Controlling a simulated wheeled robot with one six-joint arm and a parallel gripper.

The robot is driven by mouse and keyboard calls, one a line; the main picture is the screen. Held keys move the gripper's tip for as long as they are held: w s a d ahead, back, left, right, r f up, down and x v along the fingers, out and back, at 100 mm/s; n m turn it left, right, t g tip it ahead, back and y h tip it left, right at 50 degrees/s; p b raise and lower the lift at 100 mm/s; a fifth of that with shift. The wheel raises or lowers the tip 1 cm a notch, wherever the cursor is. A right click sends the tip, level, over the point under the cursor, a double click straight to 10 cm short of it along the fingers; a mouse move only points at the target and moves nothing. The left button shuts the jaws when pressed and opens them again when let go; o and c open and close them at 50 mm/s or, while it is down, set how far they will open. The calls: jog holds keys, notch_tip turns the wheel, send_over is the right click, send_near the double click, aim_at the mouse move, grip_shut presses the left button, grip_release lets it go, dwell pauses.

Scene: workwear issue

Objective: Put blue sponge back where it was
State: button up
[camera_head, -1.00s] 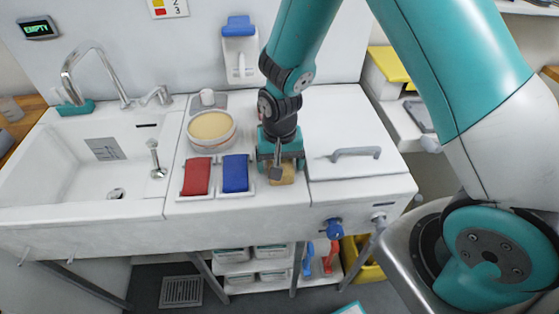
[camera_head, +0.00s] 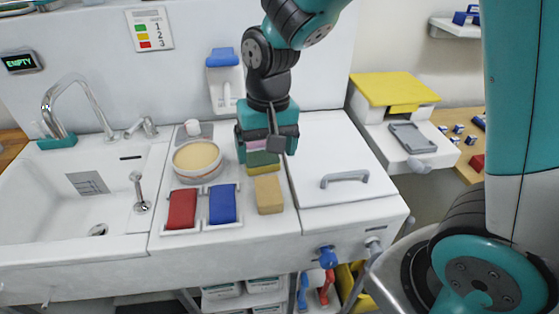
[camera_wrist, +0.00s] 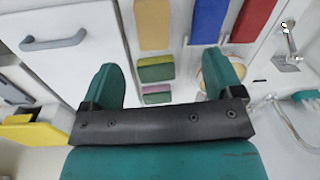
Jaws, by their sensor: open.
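A blue block (camera_head: 223,204), the likeliest blue sponge, lies in a white holder (camera_head: 208,228) on the counter, right of a red block (camera_head: 181,209). The blue block also shows at the top of the wrist view (camera_wrist: 208,20), beside the red one (camera_wrist: 254,18). My gripper (camera_head: 268,146) is open and empty above the counter, behind a tan block (camera_head: 269,194). Below it are a green-and-yellow sponge (camera_head: 262,163) and a pink-and-green sponge, partly hidden by my gripper. In the wrist view these two sponges (camera_wrist: 156,70) (camera_wrist: 157,95) show between the open fingers (camera_wrist: 165,78).
A round tub (camera_head: 197,161) stands behind the holder. The sink (camera_head: 70,205) is at left. A white lid with a grey handle (camera_head: 345,178) is at right. A blue-topped dispenser (camera_head: 223,80) hangs on the back wall. A yellow-topped unit (camera_head: 392,90) stands further right.

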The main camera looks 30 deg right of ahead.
jog(key=s+a+r+n+y, duration=0.1)
jog(key=s+r+n, duration=0.3)
jog(key=s, duration=0.4)
jog(key=s+a+r+n+y, duration=0.2)
jog(key=s+r+n, duration=0.2)
jog(key=s, duration=0.4)
jog(key=shift+s+a+r+n, duration=0.15)
jog(key=shift+a+r+n, duration=0.2)
jog(key=shift+n, duration=0.15)
